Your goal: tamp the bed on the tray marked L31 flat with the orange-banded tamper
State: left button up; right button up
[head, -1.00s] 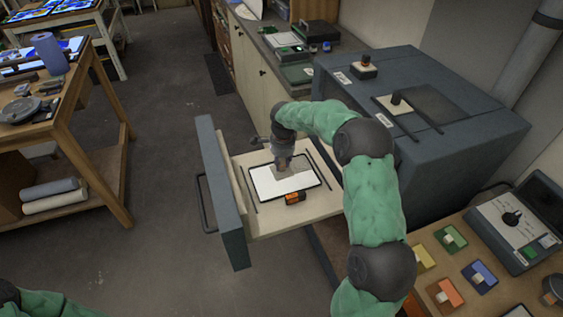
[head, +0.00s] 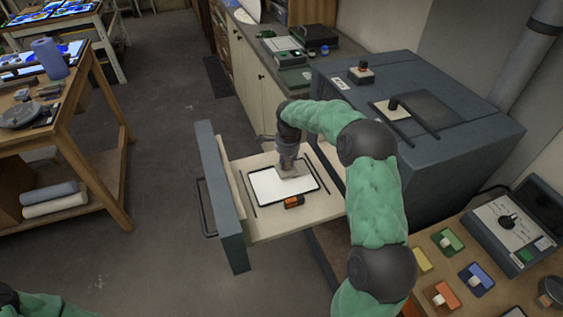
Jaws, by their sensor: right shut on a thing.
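A black-rimmed tray (head: 252,194) with a white, flat-looking bed (head: 276,186) lies in the pulled-out drawer. My right gripper (head: 288,165) points down over the tray's back part and is shut on a grey-beige tamper (head: 294,172). The tamper's flat block is at the back right of the bed. I cannot tell whether it touches the bed, and no band colour on it can be made out. No L31 mark is readable. My left gripper is not in view; only part of my left arm shows at the bottom left.
A small orange and black object (head: 293,202) lies by the tray's front edge. The drawer front (head: 223,205) stands left of the tray. Several coloured knobbed blocks lie on the bench (head: 415,240).

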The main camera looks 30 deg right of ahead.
jog(key=shift+s+d, duration=0.25)
jog(key=shift+d, duration=0.75)
jog(key=shift+s+d, duration=0.25)
jog(key=shift+d, duration=0.7)
jog(key=shift+f, duration=0.8)
jog(key=shift+f+b, duration=0.3)
jog(key=shift+b, duration=0.1)
jog(key=shift+r+p, duration=0.7)
jog(key=shift+r, duration=0.4)
jog(key=shift+r, duration=0.1)
